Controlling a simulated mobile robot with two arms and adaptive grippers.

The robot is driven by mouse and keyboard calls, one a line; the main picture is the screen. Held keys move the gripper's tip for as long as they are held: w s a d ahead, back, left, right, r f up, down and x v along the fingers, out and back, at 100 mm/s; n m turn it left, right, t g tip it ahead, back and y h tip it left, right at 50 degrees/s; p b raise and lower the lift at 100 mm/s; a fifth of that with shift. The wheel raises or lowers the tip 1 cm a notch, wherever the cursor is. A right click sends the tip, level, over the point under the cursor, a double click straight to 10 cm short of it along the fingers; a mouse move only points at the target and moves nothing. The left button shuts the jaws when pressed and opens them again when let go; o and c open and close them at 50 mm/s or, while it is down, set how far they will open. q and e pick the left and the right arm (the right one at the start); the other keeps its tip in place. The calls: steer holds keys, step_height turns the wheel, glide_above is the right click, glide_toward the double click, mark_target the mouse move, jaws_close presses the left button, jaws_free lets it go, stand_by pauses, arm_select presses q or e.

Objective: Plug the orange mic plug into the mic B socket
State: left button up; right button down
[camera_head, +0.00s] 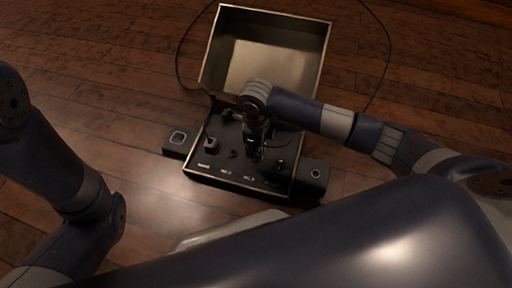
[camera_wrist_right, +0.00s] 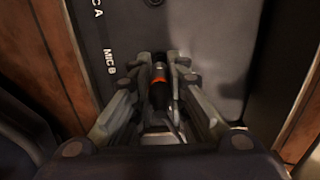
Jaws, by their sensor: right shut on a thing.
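My right gripper (camera_head: 254,153) reaches down into the open case over its dark panel. In the right wrist view its fingers (camera_wrist_right: 158,66) are shut on the black mic plug with an orange ring (camera_wrist_right: 158,92). The plug's far end points at the panel, close beside the "MIC B" label (camera_wrist_right: 108,62). The same label shows small in the head view (camera_head: 248,178). The mic B socket is hidden by the plug and fingers; I cannot tell whether the plug touches it or sits in it. My left gripper is out of view; only left arm links show.
The case's lid (camera_head: 262,62) stands open at the back. Dark boxes flank the case at left (camera_head: 177,139) and right (camera_head: 315,174). A thin cable (camera_head: 388,45) loops on the wooden surface, which is clear at left.

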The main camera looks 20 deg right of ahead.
steer(key=shift+f, duration=0.15)
steer(key=shift+f+b, duration=0.5)
steer(key=shift+f, duration=0.25)
steer(key=shift+p, duration=0.55)
stand_by(1.7)
steer(key=shift+f+b, duration=0.45)
steer(key=shift+f, duration=0.2)
stand_by(0.4)
steer(key=c, duration=1.5)
jaws_free()
